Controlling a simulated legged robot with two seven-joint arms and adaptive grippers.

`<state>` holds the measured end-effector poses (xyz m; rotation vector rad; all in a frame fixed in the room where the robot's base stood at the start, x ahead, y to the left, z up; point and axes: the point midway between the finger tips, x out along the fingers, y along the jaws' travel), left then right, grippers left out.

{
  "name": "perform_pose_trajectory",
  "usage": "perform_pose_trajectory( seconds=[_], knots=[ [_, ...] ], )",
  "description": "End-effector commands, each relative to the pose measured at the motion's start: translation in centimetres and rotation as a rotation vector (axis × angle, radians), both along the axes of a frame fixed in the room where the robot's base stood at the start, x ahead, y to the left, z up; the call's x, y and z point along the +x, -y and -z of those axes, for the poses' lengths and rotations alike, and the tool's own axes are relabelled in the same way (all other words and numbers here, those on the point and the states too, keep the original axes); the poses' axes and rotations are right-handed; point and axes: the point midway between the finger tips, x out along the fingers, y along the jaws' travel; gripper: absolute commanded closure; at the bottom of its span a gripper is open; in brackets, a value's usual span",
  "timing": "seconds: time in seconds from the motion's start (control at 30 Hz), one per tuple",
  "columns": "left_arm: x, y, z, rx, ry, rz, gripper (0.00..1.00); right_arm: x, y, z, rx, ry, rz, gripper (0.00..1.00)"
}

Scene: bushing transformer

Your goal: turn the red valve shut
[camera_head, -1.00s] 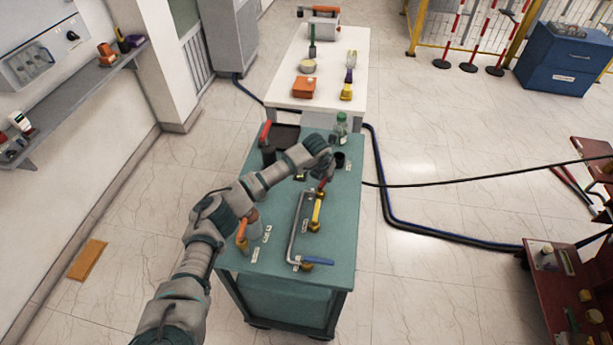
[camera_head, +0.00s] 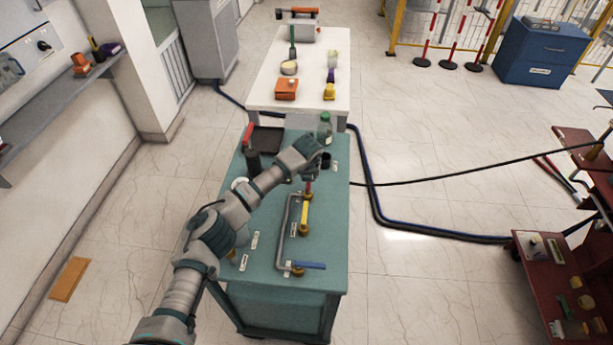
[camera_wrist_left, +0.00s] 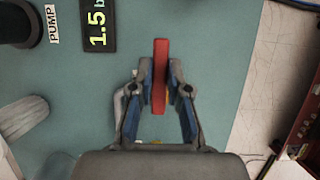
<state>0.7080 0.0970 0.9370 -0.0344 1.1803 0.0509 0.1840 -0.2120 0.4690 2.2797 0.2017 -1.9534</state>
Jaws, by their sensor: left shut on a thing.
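The red valve handle (camera_head: 308,188) shows at the far end of the grey and yellow pipework (camera_head: 304,215) on the green cart (camera_head: 324,245). In the left wrist view the red handle (camera_wrist_left: 160,60) is a straight bar between my fingertips. My left gripper (camera_wrist_left: 160,78) is shut on it, one finger on each side. In the head view my left gripper (camera_head: 310,172) is over the valve and hides part of it. The valve body is mostly hidden below the gripper. My right gripper is not in view.
A blue-handled valve (camera_head: 308,265) is at the near end of the pipework. A display reading 1.5 (camera_wrist_left: 97,25) lies beside the gripper. A white table (camera_head: 262,85) stands behind.

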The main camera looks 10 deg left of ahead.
Motion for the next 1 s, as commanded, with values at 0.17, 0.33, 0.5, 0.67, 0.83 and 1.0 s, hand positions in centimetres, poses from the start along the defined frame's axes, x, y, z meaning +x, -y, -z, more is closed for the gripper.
perform_pose_trajectory(
  seconds=[0.17, 0.33, 0.5, 0.67, 0.83, 1.0],
  knots=[
    [0.4, -0.2, -0.7, -0.003, 0.018, -0.004, 0.79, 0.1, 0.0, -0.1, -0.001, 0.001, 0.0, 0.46],
    [0.3, -0.2, -0.5, -0.001, 0.012, -0.002, 0.58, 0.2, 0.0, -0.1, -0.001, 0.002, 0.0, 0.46],
    [0.1, -0.1, -0.3, -0.001, 0.008, -0.001, 0.58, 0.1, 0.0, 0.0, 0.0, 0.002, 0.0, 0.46],
    [-0.2, -0.1, -1.2, 0.0, 0.008, -0.001, 0.58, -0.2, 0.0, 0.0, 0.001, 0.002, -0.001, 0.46],
    [-1.3, -0.1, -4.2, 0.0, 0.01, 0.0, 0.58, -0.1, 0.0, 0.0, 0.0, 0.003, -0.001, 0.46],
    [-2.7, 0.1, -7.8, -0.002, 0.011, 0.0, 0.58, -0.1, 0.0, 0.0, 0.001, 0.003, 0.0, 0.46]
  ],
)
